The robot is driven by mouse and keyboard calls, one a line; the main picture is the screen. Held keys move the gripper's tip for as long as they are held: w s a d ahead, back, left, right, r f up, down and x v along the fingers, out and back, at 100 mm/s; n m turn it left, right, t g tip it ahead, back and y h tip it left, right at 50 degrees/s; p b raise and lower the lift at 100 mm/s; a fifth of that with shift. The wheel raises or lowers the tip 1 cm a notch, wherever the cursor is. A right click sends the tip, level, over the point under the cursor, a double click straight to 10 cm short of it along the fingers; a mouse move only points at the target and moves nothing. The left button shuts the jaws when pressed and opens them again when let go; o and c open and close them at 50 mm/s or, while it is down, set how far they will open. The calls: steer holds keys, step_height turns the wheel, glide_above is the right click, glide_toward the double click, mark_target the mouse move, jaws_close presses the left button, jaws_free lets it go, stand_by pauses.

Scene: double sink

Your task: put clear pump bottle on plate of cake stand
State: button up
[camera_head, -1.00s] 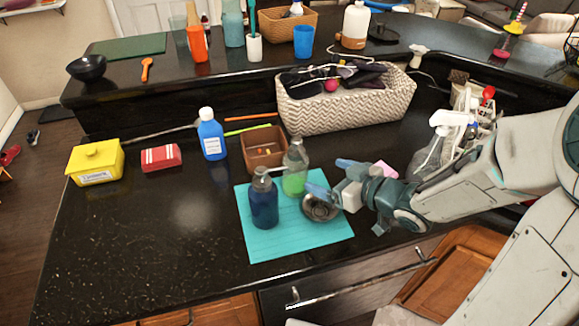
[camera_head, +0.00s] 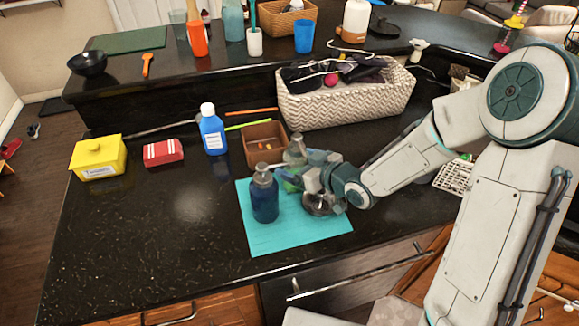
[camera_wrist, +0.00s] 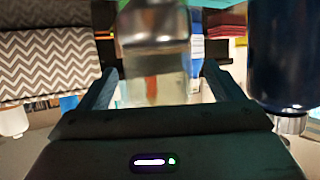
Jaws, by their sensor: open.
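The clear pump bottle (camera_head: 295,150) with green liquid stands on the turquoise mat (camera_head: 285,238), its lower part mostly hidden behind my gripper (camera_head: 300,180). In the wrist view, the clear bottle (camera_wrist: 153,62) shows between the two spread fingers of my gripper (camera_wrist: 158,75), with gaps at its sides. A dark blue pump bottle (camera_head: 264,198) stands close on the left; in the wrist view it is large at the right (camera_wrist: 290,55). A dark, shiny round piece (camera_head: 318,205) lies under my gripper, partly hidden; I cannot tell whether it is the cake stand.
A brown box (camera_head: 264,143) and a blue bottle (camera_head: 212,132) stand behind the mat. A woven basket (camera_head: 345,104) is farther back. A yellow container (camera_head: 97,160) and a red box (camera_head: 163,153) stand left. The front-left counter is clear.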

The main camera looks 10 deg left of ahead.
steer(key=shift+w+a+f, duration=0.3)
steer(key=shift+w+a, duration=0.05)
steer(key=shift+a, duration=0.2)
steer(key=c, duration=1.3)
steer(key=shift+c, duration=0.6)
steer(key=shift+r, duration=0.1)
steer(key=shift+r, duration=0.1)
